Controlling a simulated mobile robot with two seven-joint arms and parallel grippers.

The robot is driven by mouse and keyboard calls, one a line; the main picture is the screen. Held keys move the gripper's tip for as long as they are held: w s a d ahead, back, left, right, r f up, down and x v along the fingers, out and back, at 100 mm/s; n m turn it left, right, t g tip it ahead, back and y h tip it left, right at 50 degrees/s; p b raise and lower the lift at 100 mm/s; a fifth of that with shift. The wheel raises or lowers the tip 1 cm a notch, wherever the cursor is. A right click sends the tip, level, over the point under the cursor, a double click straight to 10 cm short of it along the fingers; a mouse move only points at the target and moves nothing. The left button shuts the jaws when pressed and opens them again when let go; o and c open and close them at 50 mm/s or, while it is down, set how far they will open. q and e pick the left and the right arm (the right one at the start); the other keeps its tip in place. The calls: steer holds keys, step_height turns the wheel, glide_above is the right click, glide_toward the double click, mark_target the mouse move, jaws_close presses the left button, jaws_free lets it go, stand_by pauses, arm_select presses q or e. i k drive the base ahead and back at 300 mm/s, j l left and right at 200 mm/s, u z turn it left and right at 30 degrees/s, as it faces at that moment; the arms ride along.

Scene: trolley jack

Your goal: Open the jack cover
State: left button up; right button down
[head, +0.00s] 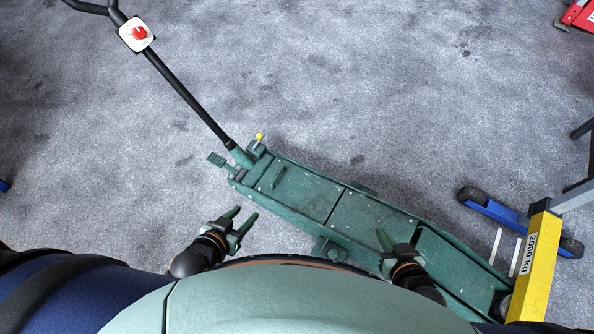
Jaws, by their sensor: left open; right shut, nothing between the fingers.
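The green trolley jack (340,228) lies diagonally across the floor, from centre left to lower right. Its jack cover (306,192) is a flat, worn green panel, lying level with the frame and looking closed. A small raised handle (277,177) sits near the cover's left end. My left gripper (246,213) is open and empty, below and left of the cover, apart from the handle. My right gripper (382,235) is shut and empty, above or beside the jack's middle, right of the cover; I cannot tell whether it touches the jack. My body hides part of the jack's near side.
A black pole handle (186,92) with a red-buttoned white plate rises from the jack's left end toward the upper left. A second green panel (372,220) adjoins the cover. The floor above the jack is clear.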

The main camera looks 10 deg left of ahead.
mark_target(298, 188)
steer(key=j+z, duration=0.15)
steer(key=z, duration=0.25)
steer(key=i+j+z, duration=0.1)
steer(key=z, duration=0.3)
steer(key=j+z, duration=0.25)
steer(key=z, duration=0.15)
steer(key=j+z, duration=0.25)
steer(key=k+j+z, duration=0.1)
steer(key=j+z, duration=0.15)
steer(key=j, duration=0.2)
